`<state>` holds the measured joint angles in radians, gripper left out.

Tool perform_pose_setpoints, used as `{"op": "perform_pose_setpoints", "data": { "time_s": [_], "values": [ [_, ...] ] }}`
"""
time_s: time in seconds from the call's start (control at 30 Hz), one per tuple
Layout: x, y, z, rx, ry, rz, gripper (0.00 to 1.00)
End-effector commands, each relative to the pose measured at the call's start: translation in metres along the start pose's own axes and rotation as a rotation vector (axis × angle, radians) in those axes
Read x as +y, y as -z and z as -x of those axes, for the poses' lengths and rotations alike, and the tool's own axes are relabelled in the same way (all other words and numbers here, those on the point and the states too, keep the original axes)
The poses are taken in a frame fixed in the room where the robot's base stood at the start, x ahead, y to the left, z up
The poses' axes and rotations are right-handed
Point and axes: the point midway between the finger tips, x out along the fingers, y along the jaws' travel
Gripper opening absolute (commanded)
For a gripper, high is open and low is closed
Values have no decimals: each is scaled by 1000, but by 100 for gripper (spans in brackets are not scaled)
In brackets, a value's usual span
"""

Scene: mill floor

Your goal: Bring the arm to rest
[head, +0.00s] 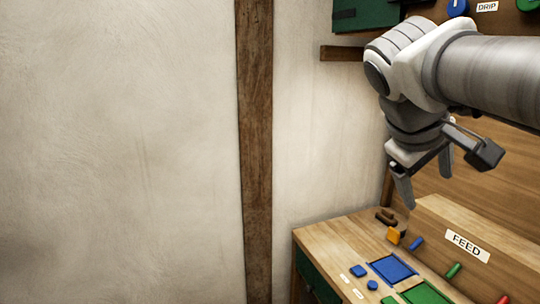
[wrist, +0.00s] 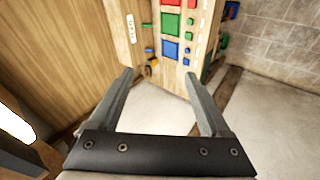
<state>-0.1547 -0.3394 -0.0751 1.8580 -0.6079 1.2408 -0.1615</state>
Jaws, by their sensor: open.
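My arm (head: 490,75) comes in from the right edge of the head view, with its wrist bent downward. My gripper (head: 427,188) hangs above the wooden bench (head: 330,237), fingers pointing down and apart. In the wrist view my gripper (wrist: 159,76) shows two spread fingers with nothing between them. It touches nothing that I can see. The bench with its coloured pieces lies beyond the fingertips in that view.
The bench holds a blue panel (head: 391,269), a green panel (head: 425,294), small blue blocks, an orange piece (head: 393,236) and a ledge marked FEED (head: 467,246). A green box (head: 365,14) is above. Open space lies left, before a plaster wall (head: 120,150) with a timber post (head: 256,150).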

Motion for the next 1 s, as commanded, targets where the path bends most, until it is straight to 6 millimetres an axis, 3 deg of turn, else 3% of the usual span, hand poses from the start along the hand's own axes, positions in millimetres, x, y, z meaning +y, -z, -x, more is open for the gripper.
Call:
{"op": "perform_pose_setpoints", "data": {
  "time_s": [0.03,0.2,0.3,0.43,0.63,1.0],
  "values": [
    [-23,-16,-6,21,60,-36,81],
    [-101,-56,-21,81,260,-182,81],
    [-141,-76,-28,103,357,-275,81],
    [-179,-94,-35,118,444,-377,81],
    [-202,-104,-39,126,498,-450,81],
    [-202,-104,-39,126,498,-450,81]
  ]
}}
